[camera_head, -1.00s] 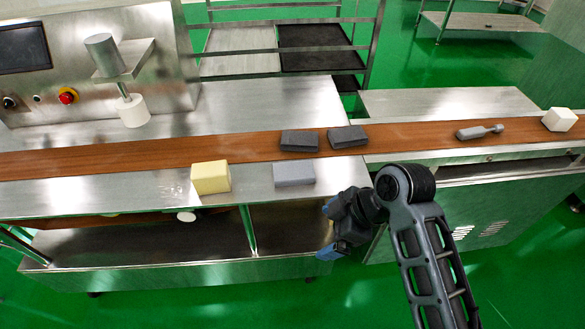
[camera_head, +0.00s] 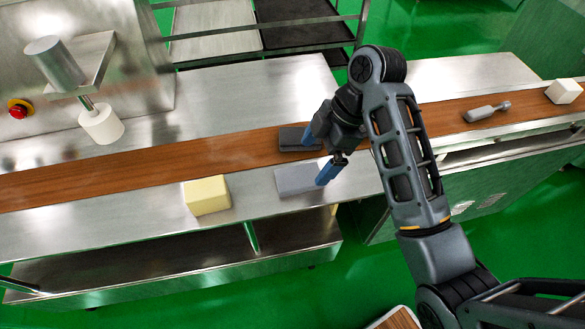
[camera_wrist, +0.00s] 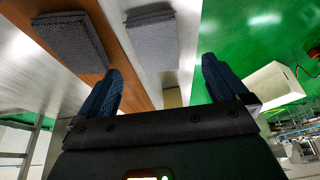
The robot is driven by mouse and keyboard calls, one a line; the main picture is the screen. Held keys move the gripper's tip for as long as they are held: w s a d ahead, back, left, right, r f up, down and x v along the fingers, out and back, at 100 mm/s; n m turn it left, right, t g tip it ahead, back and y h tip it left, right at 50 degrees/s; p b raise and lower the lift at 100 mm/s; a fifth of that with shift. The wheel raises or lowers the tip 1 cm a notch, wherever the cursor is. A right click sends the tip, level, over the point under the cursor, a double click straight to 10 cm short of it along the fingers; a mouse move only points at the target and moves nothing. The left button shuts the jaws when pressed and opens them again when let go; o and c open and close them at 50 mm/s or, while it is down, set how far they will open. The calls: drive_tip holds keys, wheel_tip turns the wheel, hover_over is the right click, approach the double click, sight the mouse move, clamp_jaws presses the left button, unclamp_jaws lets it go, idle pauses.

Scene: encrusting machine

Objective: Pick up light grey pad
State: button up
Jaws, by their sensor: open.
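The light grey pad (camera_head: 299,178) lies flat on the steel table, in front of the brown belt. It also shows in the wrist view (camera_wrist: 153,40), ahead of the gap between the fingers. My gripper (camera_head: 319,154) is open and empty, at the right end of the pad, one blue finger towards the belt and the other near the pad's front right. In the wrist view the two fingers (camera_wrist: 157,85) stand wide apart. I cannot tell whether a finger touches the pad. A dark grey pad (camera_head: 292,139) lies on the belt just behind it, partly hidden by my gripper.
A yellow block (camera_head: 207,195) stands on the table left of the pad. A grey tool (camera_head: 487,111) and a white block (camera_head: 564,91) are on the belt at the right. The machine's white cylinder (camera_head: 101,124) stands at the left. Bare table lies between the blocks.

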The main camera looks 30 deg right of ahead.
sight(299, 176)
drive_tip(key=shift+b+x, duration=0.55)
drive_tip(key=shift+x, duration=0.5)
drive_tip(key=x, duration=0.3)
drive_tip(key=shift+w+a+f+p, duration=0.3)
drive_tip(key=shift+w+p, duration=0.05)
drive_tip(key=shift+a+f, duration=0.25)
drive_tip(key=shift+f, duration=0.4)
drive_tip(key=shift+c, duration=0.2)
drive_tip(key=c, duration=1.1)
